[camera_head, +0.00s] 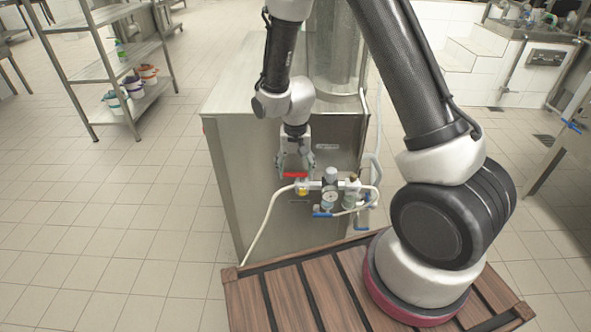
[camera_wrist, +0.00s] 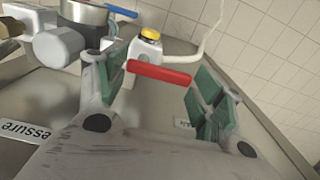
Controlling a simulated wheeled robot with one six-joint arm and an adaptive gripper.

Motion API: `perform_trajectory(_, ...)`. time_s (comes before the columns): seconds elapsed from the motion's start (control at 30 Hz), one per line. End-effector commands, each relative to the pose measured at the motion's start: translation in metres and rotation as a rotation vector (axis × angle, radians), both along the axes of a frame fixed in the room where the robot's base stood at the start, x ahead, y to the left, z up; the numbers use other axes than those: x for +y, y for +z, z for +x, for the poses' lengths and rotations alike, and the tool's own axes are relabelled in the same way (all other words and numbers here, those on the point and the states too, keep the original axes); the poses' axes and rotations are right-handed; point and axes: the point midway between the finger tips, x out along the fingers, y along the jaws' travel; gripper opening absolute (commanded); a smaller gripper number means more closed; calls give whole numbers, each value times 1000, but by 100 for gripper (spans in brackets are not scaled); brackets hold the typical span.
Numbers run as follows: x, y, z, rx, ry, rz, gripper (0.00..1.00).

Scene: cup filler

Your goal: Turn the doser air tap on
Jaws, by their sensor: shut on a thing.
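The air tap is a small fitting with a red lever handle (camera_head: 294,175) on the front of the steel machine. In the wrist view the red handle (camera_wrist: 160,74) lies crosswise between the green-padded fingers of my gripper (camera_wrist: 158,90). In the head view my gripper (camera_head: 294,157) points down at the handle from above. It is shut on the red handle, spanning its length. The white tap body with a yellow cap (camera_wrist: 149,40) shows just beyond the handle.
A gauge and regulator assembly (camera_head: 328,198) with blue handles (camera_head: 323,214) sits right of the tap, close to my gripper. A pale hose (camera_head: 262,222) runs down to the left. The steel machine (camera_head: 228,165) stands behind. A shelf rack (camera_head: 108,70) is far left; the floor between is clear.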

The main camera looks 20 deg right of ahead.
Motion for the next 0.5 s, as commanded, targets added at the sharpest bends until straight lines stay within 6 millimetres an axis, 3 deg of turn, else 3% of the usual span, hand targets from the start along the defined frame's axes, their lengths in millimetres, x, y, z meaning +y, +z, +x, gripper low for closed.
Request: perform_trajectory(0.5, 0, 0, 1, -1, -32, 1, 44)
